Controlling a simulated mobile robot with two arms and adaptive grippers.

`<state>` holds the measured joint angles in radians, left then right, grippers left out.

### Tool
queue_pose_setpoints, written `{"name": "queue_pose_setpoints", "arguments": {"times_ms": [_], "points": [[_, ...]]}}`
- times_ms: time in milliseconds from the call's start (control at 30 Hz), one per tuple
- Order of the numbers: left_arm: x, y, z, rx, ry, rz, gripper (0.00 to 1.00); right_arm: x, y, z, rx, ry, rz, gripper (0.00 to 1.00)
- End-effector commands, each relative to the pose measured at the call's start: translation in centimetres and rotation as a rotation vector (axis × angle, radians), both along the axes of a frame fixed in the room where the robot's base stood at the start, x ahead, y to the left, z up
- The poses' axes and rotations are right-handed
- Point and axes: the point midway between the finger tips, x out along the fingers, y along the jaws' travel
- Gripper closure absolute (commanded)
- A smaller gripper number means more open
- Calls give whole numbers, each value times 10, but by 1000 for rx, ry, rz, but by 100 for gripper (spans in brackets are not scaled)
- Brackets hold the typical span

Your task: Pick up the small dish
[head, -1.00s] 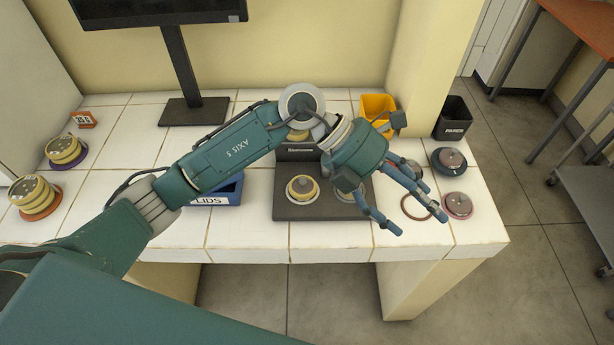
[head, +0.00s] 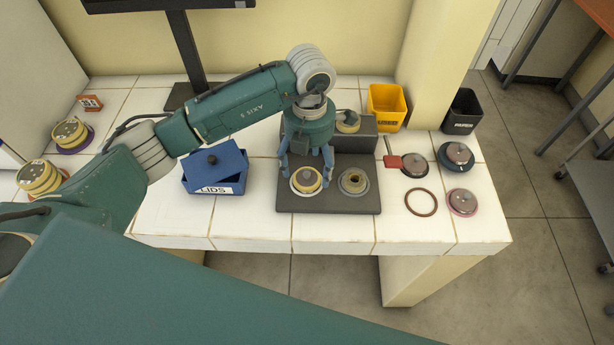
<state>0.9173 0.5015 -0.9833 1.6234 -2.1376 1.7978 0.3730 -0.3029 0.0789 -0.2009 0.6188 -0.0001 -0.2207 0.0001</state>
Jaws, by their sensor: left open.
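A small round yellow dish with a grey top (head: 306,180) sits in a white ring at the left of a dark plate (head: 330,204) on the white tiled bench. My left gripper (head: 306,172) points down over this dish, its fingers open and spread to either side of the dish. I cannot tell whether the fingers touch it. My right gripper is out of view.
A blue LIDS box (head: 215,170) stands left of the plate. Round grey-topped dishes (head: 457,155) (head: 463,202), a brown ring (head: 420,202) and a red tag (head: 393,162) are at right. Yellow (head: 386,107) and black (head: 462,112) bins stand behind. Stacked yellow dishes (head: 40,178) are at far left.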

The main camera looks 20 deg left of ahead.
Motion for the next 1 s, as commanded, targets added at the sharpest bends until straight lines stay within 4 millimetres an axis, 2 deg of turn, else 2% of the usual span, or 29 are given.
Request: {"name": "queue_pose_setpoints", "arguments": {"times_ms": [33, 100, 233, 500, 533, 767, 1000], "points": [[-2, 3, -4, 1, 8, 3, 26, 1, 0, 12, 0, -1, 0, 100], [-3, 6, -15, 1, 8, 2, 26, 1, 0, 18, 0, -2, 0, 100], [-1, 5, -32, -1, 4, 1, 26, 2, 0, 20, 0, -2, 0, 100], [0, 5, -38, -1, 0, 0, 26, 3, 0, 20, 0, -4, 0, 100], [0, 5, -38, -1, 0, 0, 28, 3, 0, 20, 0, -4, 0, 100], [0, 5, -38, -1, 0, 0, 73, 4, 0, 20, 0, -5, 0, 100], [0, 5, -38, -1, 0, 0, 75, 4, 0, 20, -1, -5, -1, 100]]}}
